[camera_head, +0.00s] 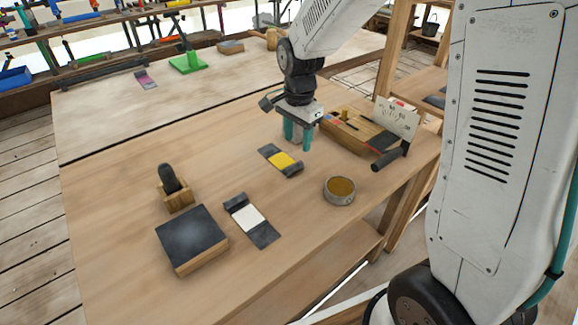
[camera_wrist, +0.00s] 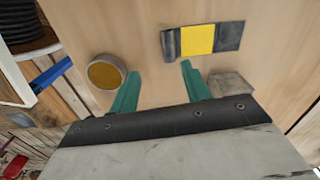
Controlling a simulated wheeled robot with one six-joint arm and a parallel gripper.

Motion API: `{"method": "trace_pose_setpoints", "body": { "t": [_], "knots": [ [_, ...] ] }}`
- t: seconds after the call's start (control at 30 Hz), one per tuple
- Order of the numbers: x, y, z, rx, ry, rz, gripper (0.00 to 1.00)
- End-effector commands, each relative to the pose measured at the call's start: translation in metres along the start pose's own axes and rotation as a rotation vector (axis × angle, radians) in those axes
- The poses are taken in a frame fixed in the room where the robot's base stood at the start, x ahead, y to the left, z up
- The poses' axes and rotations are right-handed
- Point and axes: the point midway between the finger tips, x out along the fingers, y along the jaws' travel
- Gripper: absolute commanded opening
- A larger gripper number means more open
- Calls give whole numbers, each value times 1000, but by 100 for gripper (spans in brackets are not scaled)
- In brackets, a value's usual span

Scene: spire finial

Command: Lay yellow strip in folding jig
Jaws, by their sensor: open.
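The yellow strip (camera_head: 283,161) lies on the workbench, yellow in the middle with dark ends. It also shows in the wrist view (camera_wrist: 198,39), where its left end looks raised or curled. My gripper (camera_head: 298,138) is open with two teal fingers pointing down, just behind the strip in the head view. In the wrist view my gripper (camera_wrist: 160,72) is empty and the strip lies beyond the fingertips, apart from them. A wooden fixture (camera_head: 343,137) with a dark plate and a black handle stands right of my gripper; it may be the folding jig, but I cannot be sure.
A round tin (camera_head: 339,191) with amber contents stands near the front edge. A white strip (camera_head: 250,218), a dark-topped block (camera_head: 190,238) and a wooden holder (camera_head: 175,193) lie left. A magenta strip (camera_head: 145,79) and green block (camera_head: 188,63) lie farther back. Bench between is clear.

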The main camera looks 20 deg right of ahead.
Motion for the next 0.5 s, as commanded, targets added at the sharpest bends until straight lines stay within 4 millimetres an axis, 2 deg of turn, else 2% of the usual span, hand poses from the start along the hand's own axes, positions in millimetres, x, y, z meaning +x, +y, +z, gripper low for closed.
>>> {"method": "trace_pose_setpoints", "body": {
  "t": [0.03, 0.17, 0.5],
  "knots": [
    [11, -7, -1, 33, -3, 7, 47],
    [26, -16, -3, 88, -3, 9, 47],
    [64, -18, -4, 98, -4, 10, 47]
  ]
}}
